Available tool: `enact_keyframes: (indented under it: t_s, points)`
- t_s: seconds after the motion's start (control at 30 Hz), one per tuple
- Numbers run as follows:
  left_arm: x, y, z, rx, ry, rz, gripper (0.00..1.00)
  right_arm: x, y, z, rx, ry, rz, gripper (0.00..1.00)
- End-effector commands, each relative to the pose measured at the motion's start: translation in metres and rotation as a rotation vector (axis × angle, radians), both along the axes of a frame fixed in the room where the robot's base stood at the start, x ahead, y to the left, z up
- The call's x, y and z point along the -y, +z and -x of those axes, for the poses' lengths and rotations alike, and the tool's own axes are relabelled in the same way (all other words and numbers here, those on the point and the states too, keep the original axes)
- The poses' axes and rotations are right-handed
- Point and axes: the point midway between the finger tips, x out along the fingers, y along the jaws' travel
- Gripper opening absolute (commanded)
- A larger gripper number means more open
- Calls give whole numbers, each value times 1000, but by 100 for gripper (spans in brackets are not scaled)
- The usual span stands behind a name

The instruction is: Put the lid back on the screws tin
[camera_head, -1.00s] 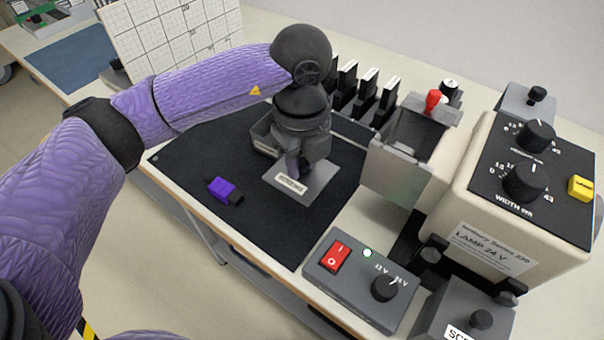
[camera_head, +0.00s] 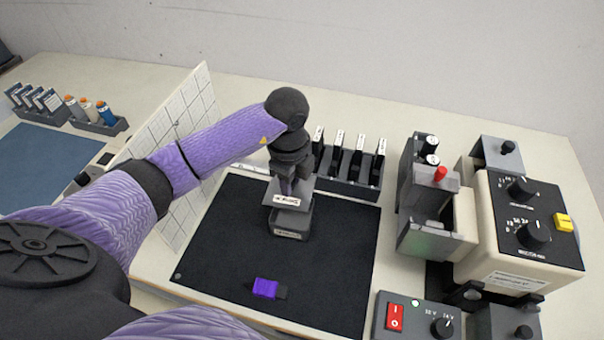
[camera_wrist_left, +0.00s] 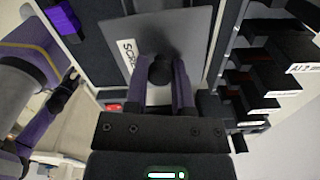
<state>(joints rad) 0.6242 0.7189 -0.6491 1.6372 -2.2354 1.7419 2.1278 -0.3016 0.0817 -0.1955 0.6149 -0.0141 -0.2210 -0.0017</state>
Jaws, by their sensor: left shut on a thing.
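My left gripper (camera_head: 292,182) points down over the dark mat and is shut on the knob of a flat grey lid (camera_head: 275,190). In the left wrist view the purple fingers (camera_wrist_left: 163,85) close around the black knob, and the lid (camera_wrist_left: 120,35) carries a label starting "SCR". The grey screws tin (camera_head: 300,222) stands on the mat, with a label on its front. In the head view the lid overlaps the back of the tin and looks raised above it. I cannot tell the gap between them. In the wrist view I cannot make out the tin. My right gripper is not in view.
A purple and black block (camera_head: 265,288) lies on the dark mat (camera_head: 220,250). A rack of black holders (camera_head: 350,170) stands behind the tin, and a white grid panel (camera_head: 180,130) to the left. Grey and cream devices (camera_head: 480,225) fill the right.

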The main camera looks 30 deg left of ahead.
Motion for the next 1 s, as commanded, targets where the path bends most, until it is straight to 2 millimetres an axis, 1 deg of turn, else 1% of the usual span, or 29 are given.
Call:
enact_keyframes:
  t_s: [0.17,0.3,0.4,0.53,0.67,1.0]
  points:
    - [0,-14,0,0,0,0,0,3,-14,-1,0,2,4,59]
    - [0,-32,0,-1,0,1,0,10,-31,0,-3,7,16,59]
    - [0,-46,0,-1,-1,1,0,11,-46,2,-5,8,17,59]
    - [0,-59,0,-1,-1,1,0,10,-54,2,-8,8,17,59]
    - [1,-65,0,1,-1,1,0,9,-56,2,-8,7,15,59]
    - [1,-64,0,1,-1,1,0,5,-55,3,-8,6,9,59]
